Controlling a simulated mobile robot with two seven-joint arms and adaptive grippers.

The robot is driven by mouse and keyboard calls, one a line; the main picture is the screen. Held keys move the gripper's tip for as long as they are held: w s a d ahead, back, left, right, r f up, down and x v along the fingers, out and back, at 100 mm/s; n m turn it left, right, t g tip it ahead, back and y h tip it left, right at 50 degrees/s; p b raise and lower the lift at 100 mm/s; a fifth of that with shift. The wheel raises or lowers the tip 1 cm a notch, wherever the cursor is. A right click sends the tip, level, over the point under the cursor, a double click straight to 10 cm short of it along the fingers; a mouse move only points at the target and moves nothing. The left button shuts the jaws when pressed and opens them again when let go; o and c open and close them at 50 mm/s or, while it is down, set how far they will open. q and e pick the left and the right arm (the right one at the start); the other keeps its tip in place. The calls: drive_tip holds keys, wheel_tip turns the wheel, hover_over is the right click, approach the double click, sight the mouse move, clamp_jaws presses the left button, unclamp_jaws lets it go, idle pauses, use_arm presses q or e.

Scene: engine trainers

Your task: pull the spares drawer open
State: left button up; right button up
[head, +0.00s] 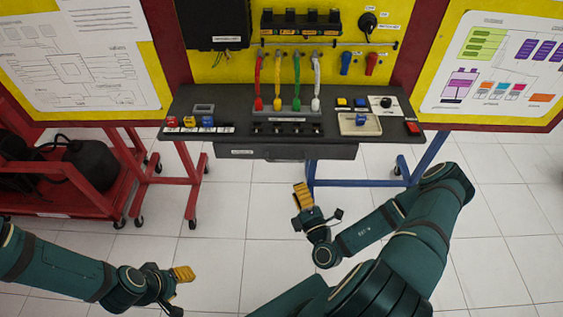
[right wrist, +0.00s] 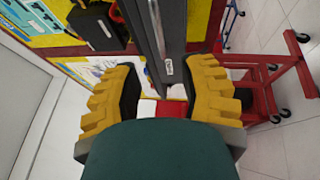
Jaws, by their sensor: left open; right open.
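The spares drawer (head: 325,152) is a dark, wide drawer under the black worktop, with a small white label at its left and a thin handle (head: 288,159) near its middle. It looks shut. My right gripper (head: 301,188) is open and empty, below and in front of the drawer, apart from the handle. In the right wrist view its yellow fingers are spread (right wrist: 165,70), with the dark drawer front (right wrist: 172,40) and a white label visible beyond them. My left gripper (head: 190,273) is open and empty, low at the left, far from the drawer.
The worktop (head: 235,128) above the drawer holds switches, connectors and several coloured leads. A red cart (head: 75,203) with a black tank stands at the left. Blue legs (head: 310,172) support the bench at the right. The tiled floor in front is clear.

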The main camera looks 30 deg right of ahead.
sight(285, 160)
drive_tip(key=x, duration=1.1)
drive_tip(key=shift+w+a+b, duration=0.1)
drive_tip(key=shift+w+b, duration=0.15)
drive_tip(key=shift+b, duration=0.1)
clamp_jaws()
